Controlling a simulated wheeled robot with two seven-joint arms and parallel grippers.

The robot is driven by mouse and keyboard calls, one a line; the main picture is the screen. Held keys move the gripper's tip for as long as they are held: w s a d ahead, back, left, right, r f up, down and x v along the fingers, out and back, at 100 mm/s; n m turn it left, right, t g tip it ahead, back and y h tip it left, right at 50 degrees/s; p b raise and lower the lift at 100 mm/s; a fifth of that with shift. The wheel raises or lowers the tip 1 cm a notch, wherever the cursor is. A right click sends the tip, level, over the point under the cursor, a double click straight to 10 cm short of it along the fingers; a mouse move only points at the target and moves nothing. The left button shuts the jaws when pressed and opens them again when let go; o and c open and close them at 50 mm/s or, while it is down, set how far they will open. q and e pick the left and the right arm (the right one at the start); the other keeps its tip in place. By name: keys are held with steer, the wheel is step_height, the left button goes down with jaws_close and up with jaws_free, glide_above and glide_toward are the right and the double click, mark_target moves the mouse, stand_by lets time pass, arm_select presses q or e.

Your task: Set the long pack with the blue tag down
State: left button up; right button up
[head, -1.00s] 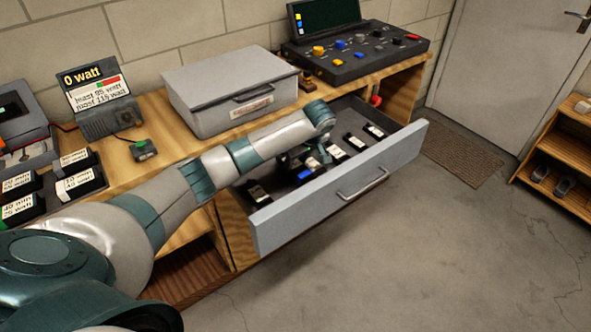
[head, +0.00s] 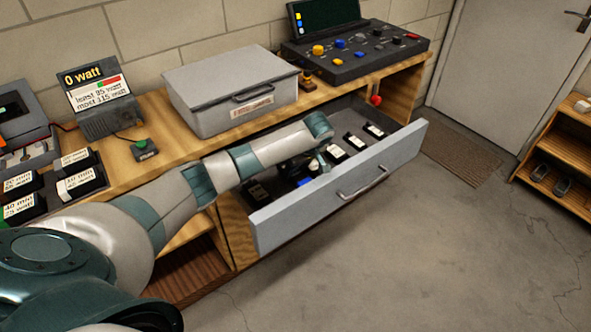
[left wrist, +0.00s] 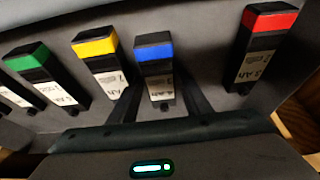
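The long dark pack with the blue tag (head: 304,182) lies in the open drawer (head: 340,197), partly covered by my left gripper (head: 311,176) in the head view. In the left wrist view the blue tag (left wrist: 154,53) is at the pack's far end and a white label is at its near end. My left gripper's two fingers (left wrist: 158,95) stand either side of this pack and look spread, with a slim gap on the right. The pack looks level with its neighbours on the drawer floor. My right gripper is not in view.
In the left wrist view, packs with yellow (left wrist: 95,43), green (left wrist: 28,58) and red (left wrist: 269,18) tags flank the blue one. The drawer's front wall (head: 400,160) stands close on the near side. A grey case (head: 225,85) sits on the bench above.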

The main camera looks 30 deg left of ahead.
arm_select(q)
steer(key=shift+r, duration=0.1)
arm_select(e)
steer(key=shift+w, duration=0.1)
arm_select(q)
steer(key=shift+d+r, duration=0.2)
steer(key=shift+r, duration=0.35)
steer(key=v, duration=1.1)
steer(key=shift+b, duration=0.3)
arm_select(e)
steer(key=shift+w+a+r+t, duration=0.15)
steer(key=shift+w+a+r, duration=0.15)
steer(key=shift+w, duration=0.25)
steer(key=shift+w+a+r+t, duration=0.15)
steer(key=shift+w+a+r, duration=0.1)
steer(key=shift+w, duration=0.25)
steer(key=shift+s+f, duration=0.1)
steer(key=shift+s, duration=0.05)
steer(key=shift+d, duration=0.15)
